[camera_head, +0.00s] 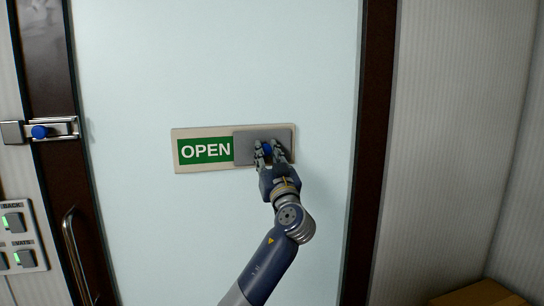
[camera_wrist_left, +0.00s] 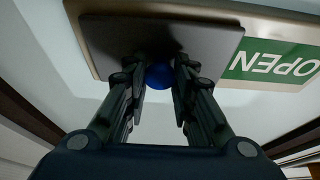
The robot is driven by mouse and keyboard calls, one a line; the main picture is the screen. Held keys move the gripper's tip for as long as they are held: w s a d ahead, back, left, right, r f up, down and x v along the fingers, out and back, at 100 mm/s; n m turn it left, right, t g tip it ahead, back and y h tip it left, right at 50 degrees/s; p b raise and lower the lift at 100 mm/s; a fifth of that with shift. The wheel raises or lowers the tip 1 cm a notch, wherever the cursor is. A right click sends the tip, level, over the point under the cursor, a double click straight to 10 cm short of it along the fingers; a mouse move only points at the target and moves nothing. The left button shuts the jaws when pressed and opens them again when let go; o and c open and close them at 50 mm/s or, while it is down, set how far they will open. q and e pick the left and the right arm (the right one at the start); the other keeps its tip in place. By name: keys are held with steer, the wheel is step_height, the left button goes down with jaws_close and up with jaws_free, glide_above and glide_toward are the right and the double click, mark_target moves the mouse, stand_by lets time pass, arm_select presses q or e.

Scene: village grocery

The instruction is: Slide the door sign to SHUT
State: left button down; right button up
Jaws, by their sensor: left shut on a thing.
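The door sign (camera_head: 233,168) is a cream plate on the pale door, tilted slightly in the head view. Its left part shows a green panel (camera_head: 205,151) reading OPEN. A grey sliding cover (camera_head: 245,147) lies over its right part and hides what is under it. The cover also shows in the left wrist view (camera_wrist_left: 110,45). My left gripper (camera_head: 270,150) is shut on the blue knob (camera_wrist_left: 159,76) of the cover, with a finger on each side. My right gripper is in neither view.
A metal latch with a blue knob (camera_head: 40,131) is on the left door frame. Below it are a switch panel (camera_head: 17,238) and a curved door handle (camera_head: 75,255). A cardboard box (camera_head: 480,294) is at the bottom right. The door around the sign is bare.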

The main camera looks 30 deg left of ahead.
arm_select(q)
steer(key=s+a+b, duration=0.1)
steer(key=s+a, duration=0.2)
steer(key=s, duration=0.1)
steer(key=s+a+b, duration=0.1)
steer(key=s+a, duration=0.2)
steer(key=s, duration=0.1)
steer(key=s+a+b, duration=0.1)
steer(key=s+a, duration=0.3)
steer(key=shift+w, duration=0.1)
steer(key=c, duration=1.4)
jaws_free()
steer(key=shift+c, duration=0.2)
steer(key=shift+o, duration=0.7)
steer(key=shift+s+a, duration=0.15)
steer(key=shift+s, duration=0.05)
steer(key=v, duration=1.2)
